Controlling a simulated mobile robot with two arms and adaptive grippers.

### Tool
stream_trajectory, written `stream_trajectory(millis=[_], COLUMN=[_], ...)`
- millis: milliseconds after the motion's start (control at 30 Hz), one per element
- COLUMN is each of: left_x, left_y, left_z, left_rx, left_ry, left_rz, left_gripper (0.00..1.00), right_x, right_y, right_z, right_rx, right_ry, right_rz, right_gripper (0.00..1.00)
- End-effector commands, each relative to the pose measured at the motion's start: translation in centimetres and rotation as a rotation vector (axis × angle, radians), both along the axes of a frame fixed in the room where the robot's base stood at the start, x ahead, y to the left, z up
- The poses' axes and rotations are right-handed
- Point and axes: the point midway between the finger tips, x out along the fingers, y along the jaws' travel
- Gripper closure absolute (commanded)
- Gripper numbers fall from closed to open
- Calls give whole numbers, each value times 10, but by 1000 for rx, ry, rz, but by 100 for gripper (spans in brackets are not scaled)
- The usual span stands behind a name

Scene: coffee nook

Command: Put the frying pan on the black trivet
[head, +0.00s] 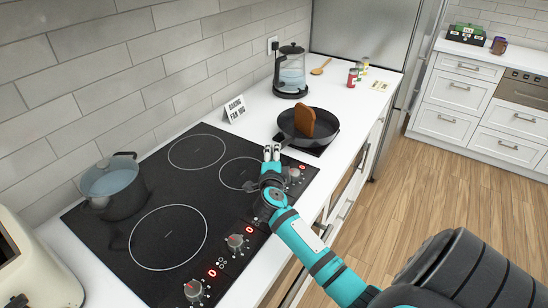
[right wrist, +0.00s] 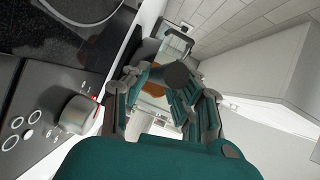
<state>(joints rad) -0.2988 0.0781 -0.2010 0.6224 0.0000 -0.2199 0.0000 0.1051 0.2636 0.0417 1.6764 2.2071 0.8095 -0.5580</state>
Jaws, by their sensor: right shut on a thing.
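The dark frying pan (head: 330,136) is on the counter just past the cooktop's right end, with a brown slice (head: 304,121) standing in it. A black flat piece, seemingly the trivet (head: 314,151), shows under the pan's near edge; the pan hides the rest, and I cannot tell whether they touch. My right gripper (head: 272,152) is at the pan's handle, at the cooktop's far right corner. In the right wrist view, its fingers (right wrist: 172,88) are shut around the dark round handle end (right wrist: 177,75). My left gripper is out of view.
The black cooktop (head: 210,205) has a grey pot (head: 114,190) at its left and knobs along its front. A kettle (head: 291,75), a small sign (head: 234,108), a wooden spoon (head: 320,68) and spice jars (head: 354,76) stand or lie behind. Counter right of the pan is clear.

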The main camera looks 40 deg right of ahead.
Motion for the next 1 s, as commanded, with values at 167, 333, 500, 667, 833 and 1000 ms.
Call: stream_trajectory(millis=[167, 333, 500, 667, 833, 1000], left_x=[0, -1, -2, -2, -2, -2], left_y=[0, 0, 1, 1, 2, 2], left_z=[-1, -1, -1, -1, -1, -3], left_rx=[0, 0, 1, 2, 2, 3], left_ry=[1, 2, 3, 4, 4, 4], left_rz=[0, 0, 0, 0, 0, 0], left_gripper=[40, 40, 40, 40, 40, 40], right_x=[1, 1, 0, 0, -2, -17], right_y=[-1, 0, 0, 0, 2, 17], right_z=[-4, -4, -8, -8, -8, -7], right_rx=[-10, -11, -1, -1, -2, 0], right_ry=[-7, -6, -1, -1, -1, -1], right_rz=[1, 1, 0, 0, 0, 1], right_gripper=[100, 100, 56, 53, 53, 53])
